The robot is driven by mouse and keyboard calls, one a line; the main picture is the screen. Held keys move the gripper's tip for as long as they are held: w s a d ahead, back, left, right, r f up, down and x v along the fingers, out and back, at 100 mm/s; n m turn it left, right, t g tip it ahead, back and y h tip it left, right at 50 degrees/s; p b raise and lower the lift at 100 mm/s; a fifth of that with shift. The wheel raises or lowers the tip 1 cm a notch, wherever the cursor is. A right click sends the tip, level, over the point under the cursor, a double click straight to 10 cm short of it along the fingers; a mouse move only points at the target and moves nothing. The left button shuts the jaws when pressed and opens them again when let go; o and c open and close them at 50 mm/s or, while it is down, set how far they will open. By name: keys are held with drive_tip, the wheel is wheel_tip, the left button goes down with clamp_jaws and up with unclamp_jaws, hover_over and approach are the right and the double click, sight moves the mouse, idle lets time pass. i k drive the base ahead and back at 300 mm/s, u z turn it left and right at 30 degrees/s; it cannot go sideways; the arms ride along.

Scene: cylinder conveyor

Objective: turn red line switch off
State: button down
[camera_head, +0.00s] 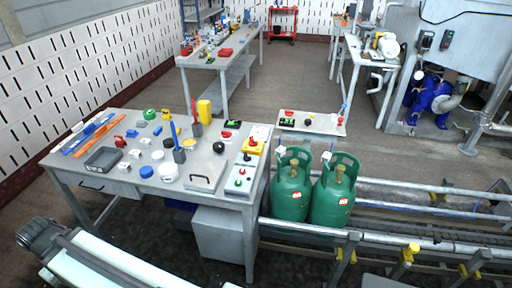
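On the right edge of the workbench, a yellow box (253,147) carries a red knob. Just in front of it, a pale control box (240,181) has a red and a green button on top. A small black item with green (232,124) lies behind, to the left of the yellow box. I cannot tell which of these, if any, is the red line switch, nor its on or off position. My gripper is not in view.
The grey workbench (75,181) is crowded with tools, jars and blocks. Two green gas cylinders (291,196) (333,199) stand at the conveyor (420,238) to its right. A low side table (327,122) holds small red and green items. Open floor lies behind the workbench.

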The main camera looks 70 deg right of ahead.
sight(252, 142)
drive_tip(key=z, duration=2.25)
drive_tip(key=k, duration=0.9)
drive_tip(key=u, duration=0.45)
drive_tip(key=i, duration=1.25)
drive_tip(key=u, duration=0.5)
